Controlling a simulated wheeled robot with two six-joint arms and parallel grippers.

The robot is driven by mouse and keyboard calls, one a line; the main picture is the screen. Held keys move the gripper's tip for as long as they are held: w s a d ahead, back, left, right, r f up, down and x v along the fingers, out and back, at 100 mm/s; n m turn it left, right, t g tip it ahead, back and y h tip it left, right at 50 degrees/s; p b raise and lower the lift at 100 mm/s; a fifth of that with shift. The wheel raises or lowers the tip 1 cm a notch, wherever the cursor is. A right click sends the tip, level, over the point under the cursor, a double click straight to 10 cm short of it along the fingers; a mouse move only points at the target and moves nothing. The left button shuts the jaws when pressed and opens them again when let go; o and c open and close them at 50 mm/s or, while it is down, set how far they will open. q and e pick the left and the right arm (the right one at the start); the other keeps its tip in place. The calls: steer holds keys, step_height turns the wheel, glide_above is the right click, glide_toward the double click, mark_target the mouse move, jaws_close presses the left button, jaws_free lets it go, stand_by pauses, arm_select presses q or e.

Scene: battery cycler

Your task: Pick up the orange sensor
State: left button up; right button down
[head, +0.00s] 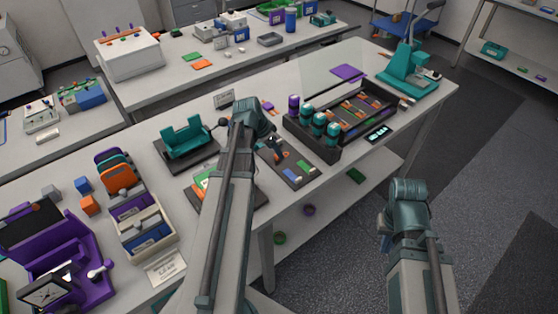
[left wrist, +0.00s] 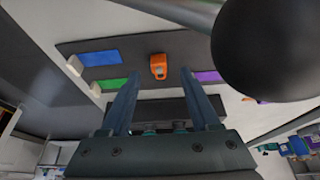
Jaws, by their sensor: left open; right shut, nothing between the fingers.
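The orange sensor (left wrist: 158,66) is a small block with a grey face, on a dark board (left wrist: 185,44) in the left wrist view. It appears just beyond and between the fingertips of my left gripper (left wrist: 161,74), which is open and empty. I cannot tell the remaining gap exactly. In the head view my left gripper (head: 272,140) is over the dark board (head: 308,178), and it hides the sensor there. My right gripper (head: 384,224) is shut and empty, off the table's front side above the floor.
Blue (left wrist: 100,58), green (left wrist: 113,84) and purple (left wrist: 208,76) patches lie on the board. A large dark ball (left wrist: 272,45) fills the upper right of the wrist view. A black tray with teal cylinders (head: 316,126) and a teal cradle (head: 187,138) flank my left gripper.

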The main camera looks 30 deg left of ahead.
arm_select(q)
steer(key=b+x, duration=0.2)
steer(key=x, duration=0.1)
steer(key=shift+f, duration=0.1)
arm_select(e)
step_height(320, 180, down, 3)
steer(key=shift+r, duration=0.1)
arm_select(q)
steer(key=shift+s, duration=0.1)
steer(key=shift+c, duration=0.4)
jaws_close()
